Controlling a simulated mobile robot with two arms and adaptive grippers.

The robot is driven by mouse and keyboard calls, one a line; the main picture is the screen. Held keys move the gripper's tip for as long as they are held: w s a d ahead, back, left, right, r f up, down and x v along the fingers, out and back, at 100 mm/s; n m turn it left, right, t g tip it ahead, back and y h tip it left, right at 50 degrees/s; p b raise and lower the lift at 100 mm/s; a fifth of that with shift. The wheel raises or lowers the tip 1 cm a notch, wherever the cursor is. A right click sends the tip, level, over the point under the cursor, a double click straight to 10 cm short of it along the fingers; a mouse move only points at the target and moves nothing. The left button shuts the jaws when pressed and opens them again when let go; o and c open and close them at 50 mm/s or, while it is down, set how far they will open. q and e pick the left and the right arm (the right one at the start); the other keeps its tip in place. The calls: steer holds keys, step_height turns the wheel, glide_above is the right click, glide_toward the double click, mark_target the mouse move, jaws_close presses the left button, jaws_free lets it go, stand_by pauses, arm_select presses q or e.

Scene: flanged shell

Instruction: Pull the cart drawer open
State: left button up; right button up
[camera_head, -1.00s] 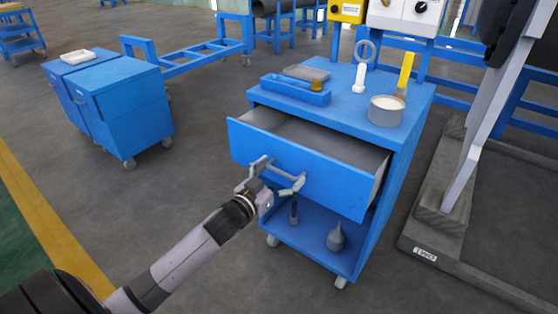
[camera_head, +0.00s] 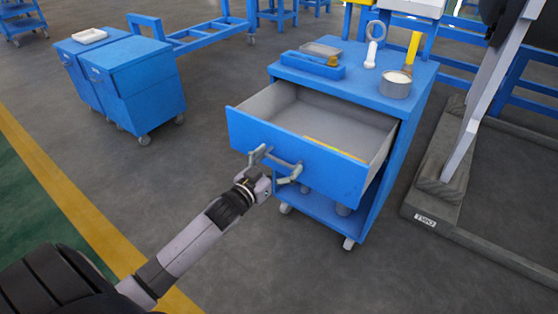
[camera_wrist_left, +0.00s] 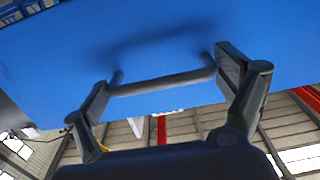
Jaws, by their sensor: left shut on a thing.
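The blue cart (camera_head: 405,120) stands right of centre in the head view. Its top drawer (camera_head: 262,138) is pulled well out, and its grey inside shows a yellow strip (camera_head: 333,147) near the front wall. My left gripper (camera_head: 272,171) is at the drawer front, shut on the bar handle (camera_head: 283,161). In the left wrist view the handle (camera_wrist_left: 165,83) runs crosswise between the two fingers (camera_wrist_left: 168,95), against the blue drawer front (camera_wrist_left: 150,45). My right gripper is in neither view.
On the cart top are a blue tray (camera_head: 310,66), a round tin (camera_head: 395,85) and a white ring-topped piece (camera_head: 372,50). Blue cabinets (camera_head: 130,85) stand at the left. A grey stand base (camera_head: 440,195) is at the right. The floor in front is clear.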

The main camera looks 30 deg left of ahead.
arm_select(q)
steer(key=shift+a+r, duration=0.1)
steer(key=shift+r, duration=0.05)
steer(key=o, duration=1.4)
steer(key=s, duration=0.8)
steer(key=s+a, duration=0.1)
steer(key=s, duration=0.3)
